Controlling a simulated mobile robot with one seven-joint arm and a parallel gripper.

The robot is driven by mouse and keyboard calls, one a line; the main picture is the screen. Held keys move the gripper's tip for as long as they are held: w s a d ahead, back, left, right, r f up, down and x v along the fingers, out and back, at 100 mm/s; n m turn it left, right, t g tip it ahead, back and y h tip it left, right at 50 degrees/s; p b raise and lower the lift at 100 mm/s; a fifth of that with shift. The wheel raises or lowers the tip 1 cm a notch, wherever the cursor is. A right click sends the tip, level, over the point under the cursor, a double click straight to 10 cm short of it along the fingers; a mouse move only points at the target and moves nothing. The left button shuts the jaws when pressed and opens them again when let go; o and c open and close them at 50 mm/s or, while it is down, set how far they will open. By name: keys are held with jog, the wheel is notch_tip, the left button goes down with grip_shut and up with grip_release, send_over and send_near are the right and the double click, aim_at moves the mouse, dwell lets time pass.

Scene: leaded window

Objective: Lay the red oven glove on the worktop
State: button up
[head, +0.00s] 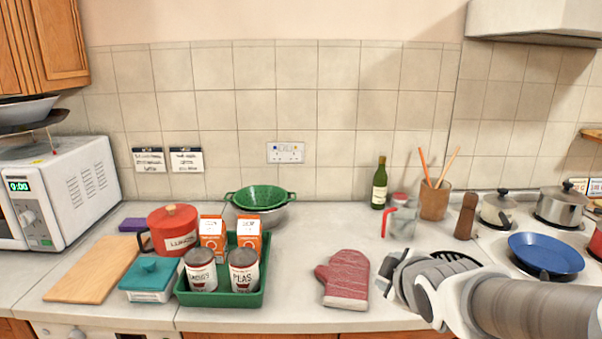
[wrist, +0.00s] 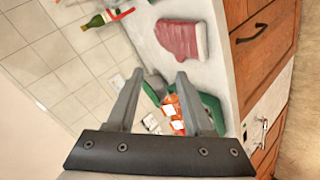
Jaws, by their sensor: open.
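The red oven glove (head: 346,279) lies flat on the pale worktop (head: 300,265) near its front edge, right of the green tray. It also shows in the wrist view (wrist: 181,40), beyond and above my fingertips. My gripper (head: 387,279) is just right of the glove in the head view, apart from it as far as I can tell. In the wrist view my gripper (wrist: 161,82) has its two fingers spread with nothing held between them.
A green tray (head: 222,298) with tins and cartons stands left of the glove. A glass jug (head: 403,220), a wine bottle (head: 379,186) and a utensil pot (head: 434,202) stand behind. The hob with a blue pan (head: 545,252) is at right. Worktop behind the glove is clear.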

jog(key=s+a+r+m+g+p, duration=0.1)
jog(key=s+m+g, duration=0.4)
jog(key=s+m, duration=0.7)
jog(key=s+a+r, duration=0.1)
jog(key=s+r, duration=0.1)
jog(key=s, duration=0.3)
jog(key=shift+s+g+p, duration=0.3)
jog(key=shift+p, duration=0.05)
jog(key=shift+r, duration=0.1)
